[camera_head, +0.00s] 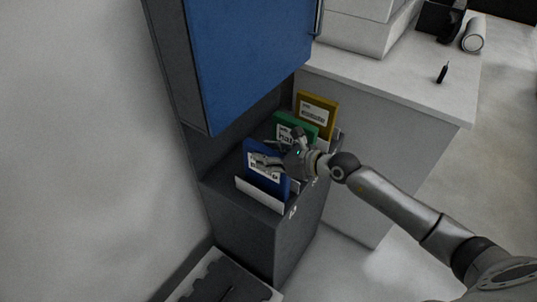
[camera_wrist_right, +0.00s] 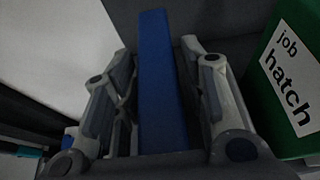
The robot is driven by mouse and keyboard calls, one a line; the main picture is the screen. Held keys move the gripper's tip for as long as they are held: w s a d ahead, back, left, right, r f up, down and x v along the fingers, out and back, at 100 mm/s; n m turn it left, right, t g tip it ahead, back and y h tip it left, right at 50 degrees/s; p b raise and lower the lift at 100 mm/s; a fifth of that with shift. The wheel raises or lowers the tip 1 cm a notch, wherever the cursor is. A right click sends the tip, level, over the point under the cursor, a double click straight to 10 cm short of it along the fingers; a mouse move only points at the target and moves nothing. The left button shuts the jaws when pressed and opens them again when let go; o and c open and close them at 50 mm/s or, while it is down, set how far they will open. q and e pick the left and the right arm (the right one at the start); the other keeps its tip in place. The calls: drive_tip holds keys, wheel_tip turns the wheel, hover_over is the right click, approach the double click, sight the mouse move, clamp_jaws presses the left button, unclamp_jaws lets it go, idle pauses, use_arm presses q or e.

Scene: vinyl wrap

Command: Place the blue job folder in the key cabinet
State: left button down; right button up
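The blue job folder (camera_head: 263,174) stands upright in a white holder (camera_head: 262,196) on the dark grey lower unit, its pale label facing out. My right gripper (camera_head: 268,161) is at its upper part, with one finger in front of the label. In the right wrist view the blue folder (camera_wrist_right: 161,90) runs edge-on between the two fingers of my right gripper (camera_wrist_right: 160,55). Whether both fingers press on it is unclear. A blue panel (camera_head: 250,50), apparently the key cabinet, is above and looks shut; its inside is hidden. My left gripper is not in view.
A green folder (camera_head: 283,124), also close on the right in the wrist view (camera_wrist_right: 290,75), and a yellow folder (camera_head: 317,105) stand behind the blue one. A grey counter (camera_head: 400,85) to the right holds a small black item (camera_head: 442,73) and a white cylinder (camera_head: 473,35).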

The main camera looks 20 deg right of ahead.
drive_tip(key=shift+s+d+r, duration=0.1)
idle(0.3)
drive_tip(key=shift+b+v, duration=1.45)
drive_tip(key=shift+v, duration=4.45)
drive_tip(key=shift+d, duration=0.1)
